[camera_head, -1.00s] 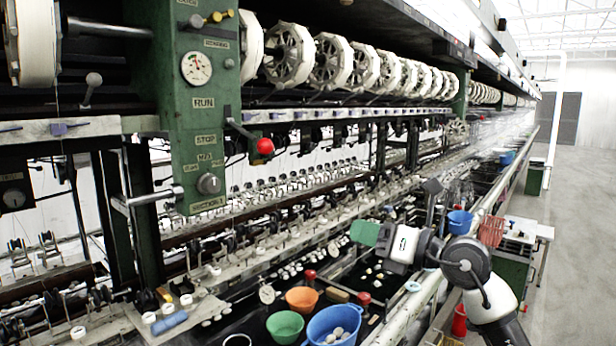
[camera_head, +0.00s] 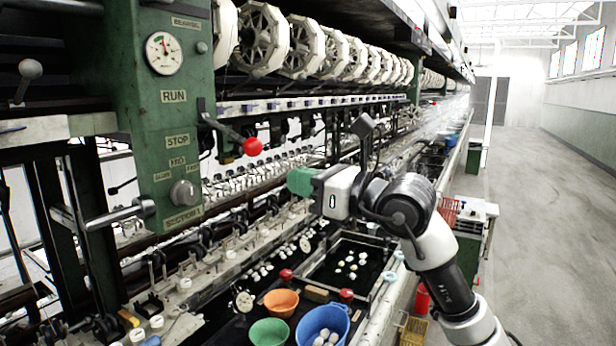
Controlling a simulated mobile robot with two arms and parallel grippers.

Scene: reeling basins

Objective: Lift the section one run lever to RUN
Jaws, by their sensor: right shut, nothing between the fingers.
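The section one run lever is a dark rod with a red ball knob (camera_head: 252,147) on the green control post (camera_head: 172,100). It slants down to the right from its pivot, between the RUN label (camera_head: 174,96) and the STOP label (camera_head: 178,140). My right gripper (camera_head: 300,182), with green fingers, points left, below and right of the red knob and apart from it. It is shut and empty. My left gripper is not in view.
Below are an orange bowl (camera_head: 281,302), a green bowl (camera_head: 269,332) and a blue basin (camera_head: 323,326) with white cocoons. A speed knob (camera_head: 184,193) sits low on the post. Reels (camera_head: 262,40) line the top. The aisle (camera_head: 550,200) at right is clear.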

